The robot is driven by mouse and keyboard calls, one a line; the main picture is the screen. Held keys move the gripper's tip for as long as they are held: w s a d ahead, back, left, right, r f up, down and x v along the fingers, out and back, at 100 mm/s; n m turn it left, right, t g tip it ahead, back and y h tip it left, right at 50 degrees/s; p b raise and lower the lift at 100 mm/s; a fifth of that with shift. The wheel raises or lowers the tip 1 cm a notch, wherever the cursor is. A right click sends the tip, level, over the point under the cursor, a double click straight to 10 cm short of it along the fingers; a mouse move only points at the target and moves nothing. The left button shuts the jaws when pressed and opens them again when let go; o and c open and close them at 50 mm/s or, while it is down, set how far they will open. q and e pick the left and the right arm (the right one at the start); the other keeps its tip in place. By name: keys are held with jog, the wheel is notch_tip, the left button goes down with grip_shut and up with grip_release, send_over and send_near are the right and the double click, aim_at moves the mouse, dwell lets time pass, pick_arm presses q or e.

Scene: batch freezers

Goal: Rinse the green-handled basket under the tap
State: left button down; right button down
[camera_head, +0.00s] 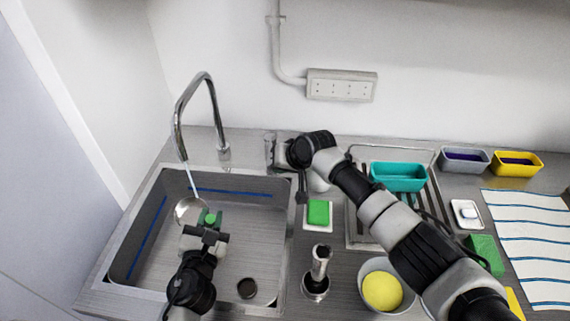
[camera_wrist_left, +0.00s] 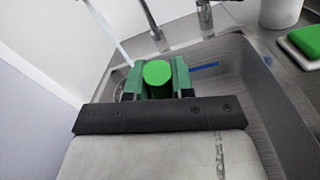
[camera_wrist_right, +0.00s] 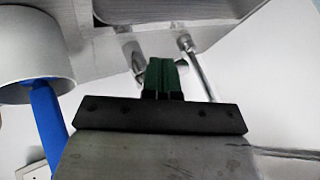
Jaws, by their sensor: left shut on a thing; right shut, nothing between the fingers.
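The green-handled basket (camera_head: 187,210) is a small round metal bowl shape in the head view, held over the sink (camera_head: 150,245). My left gripper (camera_head: 209,222) is shut on its green handle, whose round end (camera_wrist_left: 157,72) shows between the fingers in the left wrist view. The basket's bowl is mostly hidden there. The curved tap (camera_head: 181,108) stands behind the sink, and a thin water stream (camera_head: 190,180) runs from its spout down to the basket. My right gripper (camera_head: 272,150) is shut and empty beside the tap's base; its closed fingers (camera_wrist_right: 163,78) show in the right wrist view.
A green sponge (camera_head: 318,212) lies on a white dish right of the sink. A bowl with a yellow ball-like thing (camera_head: 382,290) and a metal-handled item (camera_head: 319,265) stand nearer.

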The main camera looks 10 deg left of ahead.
jog(key=shift+s+a+r, duration=0.1)
jog(key=shift+s+a, duration=0.1)
jog(key=shift+a, duration=0.4)
jog(key=shift+s+a, duration=0.2)
jog(key=shift+a, duration=0.35)
jog(key=shift+d, duration=0.15)
pick_arm(q)
jog(key=shift+a, duration=0.1)
pick_arm(e)
jog(key=s+d+r, duration=0.3)
jog(key=d+r, duration=0.3)
jog(key=d, duration=0.3)
jog(key=shift+s+r, duration=0.4)
